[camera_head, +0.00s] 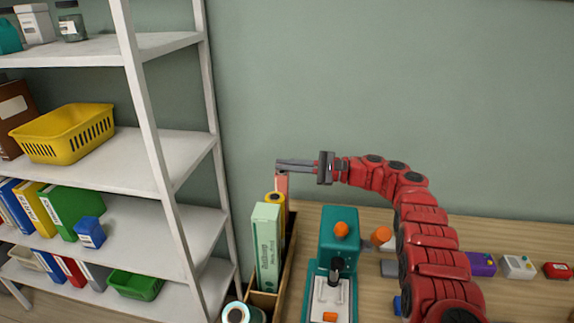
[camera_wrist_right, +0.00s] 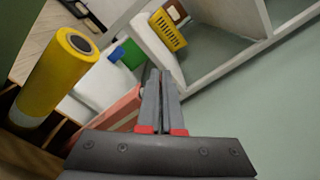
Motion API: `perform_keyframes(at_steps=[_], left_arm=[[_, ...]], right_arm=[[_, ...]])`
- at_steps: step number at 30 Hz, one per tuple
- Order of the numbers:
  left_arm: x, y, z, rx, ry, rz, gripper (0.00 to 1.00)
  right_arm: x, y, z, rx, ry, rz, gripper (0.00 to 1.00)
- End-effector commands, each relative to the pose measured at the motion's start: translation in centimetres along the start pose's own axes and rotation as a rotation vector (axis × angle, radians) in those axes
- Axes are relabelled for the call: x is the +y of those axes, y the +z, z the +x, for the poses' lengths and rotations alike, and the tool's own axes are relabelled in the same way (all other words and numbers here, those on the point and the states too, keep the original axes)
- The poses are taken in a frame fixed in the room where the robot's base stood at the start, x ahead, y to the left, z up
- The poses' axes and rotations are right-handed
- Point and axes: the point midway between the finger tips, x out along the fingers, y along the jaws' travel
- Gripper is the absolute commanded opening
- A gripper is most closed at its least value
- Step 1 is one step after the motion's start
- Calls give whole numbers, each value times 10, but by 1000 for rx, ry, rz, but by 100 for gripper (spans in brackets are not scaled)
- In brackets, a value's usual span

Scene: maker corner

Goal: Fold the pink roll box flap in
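The pink roll box (camera_head: 282,186) stands at the back of a wooden holder, partly hidden behind a yellow roll and a green box. My right gripper (camera_head: 279,166) is over its top, pointing left, with its fingers close together and nothing seen between them. In the right wrist view, the pink box (camera_wrist_right: 112,116) lies just left of the fingers (camera_wrist_right: 160,76). I cannot tell whether they touch it, and its flap does not show clearly. My left gripper is not in view.
The wooden holder (camera_head: 290,250) also holds the yellow roll (camera_wrist_right: 58,72) and the green box (camera_head: 267,245). A teal machine (camera_head: 338,245) with an orange knob stands to its right. A white shelf unit (camera_head: 170,160) stands left. The wall behind is bare.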

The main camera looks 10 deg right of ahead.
Motion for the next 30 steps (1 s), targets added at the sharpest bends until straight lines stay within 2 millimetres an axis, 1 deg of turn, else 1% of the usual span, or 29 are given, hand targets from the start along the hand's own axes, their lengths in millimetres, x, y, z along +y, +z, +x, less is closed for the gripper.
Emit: perform_keyframes(at_steps=[5,10,14,23,26,27,29,30], left_arm=[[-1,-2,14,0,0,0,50],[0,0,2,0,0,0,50],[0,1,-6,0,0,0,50],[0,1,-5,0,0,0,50],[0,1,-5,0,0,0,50],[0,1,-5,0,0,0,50],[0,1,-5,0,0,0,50],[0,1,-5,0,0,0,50]], right_arm=[[3,1,0,0,0,-100,0],[15,-5,0,0,1,-259,0],[16,-5,0,0,1,-350,0],[15,-3,0,0,1,-368,0],[14,-3,0,0,1,-367,15],[15,-3,0,0,1,-367,22],[14,-3,0,0,1,-367,33],[14,-3,0,0,1,-367,33]])
